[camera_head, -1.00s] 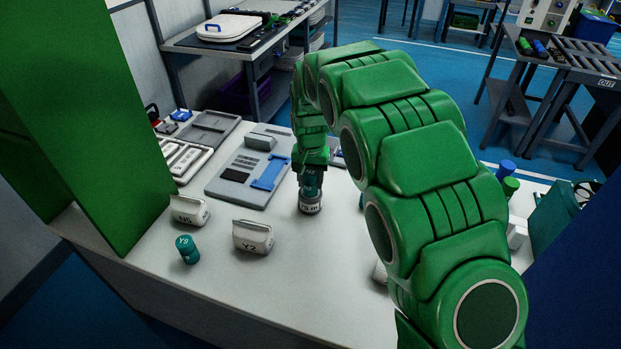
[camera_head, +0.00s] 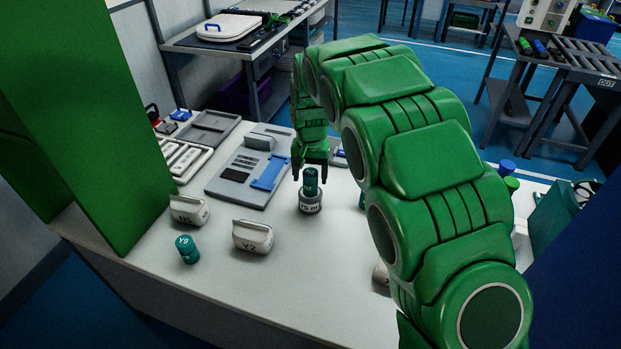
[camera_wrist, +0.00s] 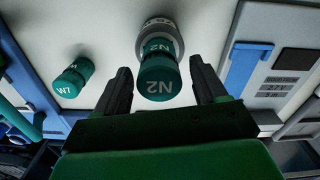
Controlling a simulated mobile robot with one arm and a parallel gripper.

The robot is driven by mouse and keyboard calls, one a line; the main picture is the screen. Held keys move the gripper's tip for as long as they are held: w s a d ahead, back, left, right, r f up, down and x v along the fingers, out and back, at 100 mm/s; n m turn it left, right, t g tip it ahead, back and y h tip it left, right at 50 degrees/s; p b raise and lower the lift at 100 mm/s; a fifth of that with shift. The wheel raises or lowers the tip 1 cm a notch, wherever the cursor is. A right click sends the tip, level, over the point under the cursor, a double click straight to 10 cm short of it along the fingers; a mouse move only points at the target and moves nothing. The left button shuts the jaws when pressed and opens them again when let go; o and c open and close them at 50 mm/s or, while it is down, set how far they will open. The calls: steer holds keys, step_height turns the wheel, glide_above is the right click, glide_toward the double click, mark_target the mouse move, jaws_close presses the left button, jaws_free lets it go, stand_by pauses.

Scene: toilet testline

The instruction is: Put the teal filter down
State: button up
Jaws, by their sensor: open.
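A teal filter marked N2 (camera_head: 311,182) stands upright in a round grey holder (camera_head: 310,206) on the white table. It shows in the wrist view (camera_wrist: 157,85) with the holder's ring (camera_wrist: 160,24) around its far end. My gripper (camera_head: 311,170) is open and empty just above the filter, with its fingers apart on either side. The fingers show dark in the wrist view (camera_wrist: 163,88), with gaps between them and the filter. A second teal filter marked Y9 (camera_head: 187,250) stands at the table's front left. Another, marked W7 (camera_wrist: 74,78), is left in the wrist view.
White blocks marked Y2 (camera_head: 253,236) and N5 (camera_head: 188,209) stand left of the holder. A grey panel with a blue bar (camera_head: 240,175) lies behind. A green wall (camera_head: 85,120) rises at the left. The table front is clear between block Y2 and my arm.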

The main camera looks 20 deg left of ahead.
step_height(320, 180, up, 10)
steer(key=shift+r, duration=0.15)
stand_by(0.3)
